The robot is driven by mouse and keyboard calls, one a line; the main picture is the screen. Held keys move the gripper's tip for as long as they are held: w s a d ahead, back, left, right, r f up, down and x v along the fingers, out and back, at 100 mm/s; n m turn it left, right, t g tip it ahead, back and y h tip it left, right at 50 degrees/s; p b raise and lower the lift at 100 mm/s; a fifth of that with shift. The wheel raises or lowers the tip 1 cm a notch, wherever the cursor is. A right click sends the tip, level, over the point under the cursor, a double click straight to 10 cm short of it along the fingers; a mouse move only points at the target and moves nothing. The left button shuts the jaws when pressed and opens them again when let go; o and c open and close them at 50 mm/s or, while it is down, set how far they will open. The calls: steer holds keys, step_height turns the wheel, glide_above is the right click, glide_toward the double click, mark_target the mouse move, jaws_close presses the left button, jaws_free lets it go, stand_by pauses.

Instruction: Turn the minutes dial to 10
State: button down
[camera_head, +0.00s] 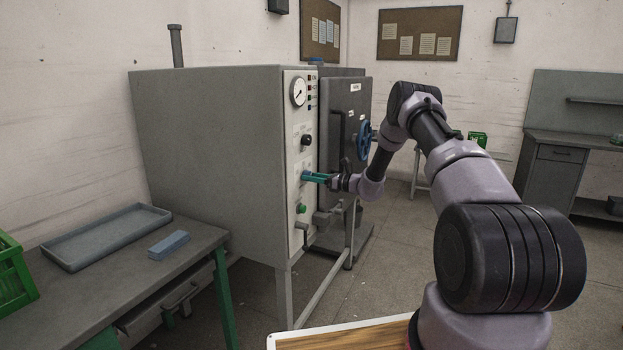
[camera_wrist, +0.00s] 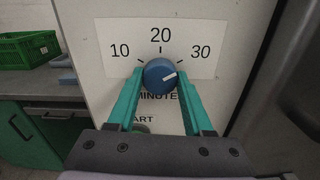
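The minutes dial (camera_wrist: 158,69) is a round blue knob on a white plate marked 10, 20 and 30, above the word MINUTES. My gripper (camera_wrist: 160,79) has green fingers, one on each side of the knob. Both fingertips appear to touch its sides, so it looks shut on the dial. In the head view my gripper (camera_head: 315,177) reaches the front panel from the right; it hides the dial there.
The grey machine (camera_head: 215,140) carries a gauge (camera_head: 298,92), a black knob (camera_head: 306,140) and a green button (camera_head: 301,209) on its panel. A blue handwheel (camera_head: 364,140) is on its door. At left, a bench holds a grey tray (camera_head: 70,250), blue block (camera_head: 169,245) and green crate (camera_head: 12,275).

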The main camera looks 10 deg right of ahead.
steer(key=shift+n, duration=0.3)
steer(key=n, duration=2.3)
steer(key=shift+d, duration=0.1)
steer(key=shift+n, duration=0.3)
stand_by(0.3)
steer(key=shift+c, duration=1.5)
jaws_free()
steer(key=v, duration=1)
steer(key=shift+s+d, duration=0.2)
steer(key=shift+d, duration=0.1)
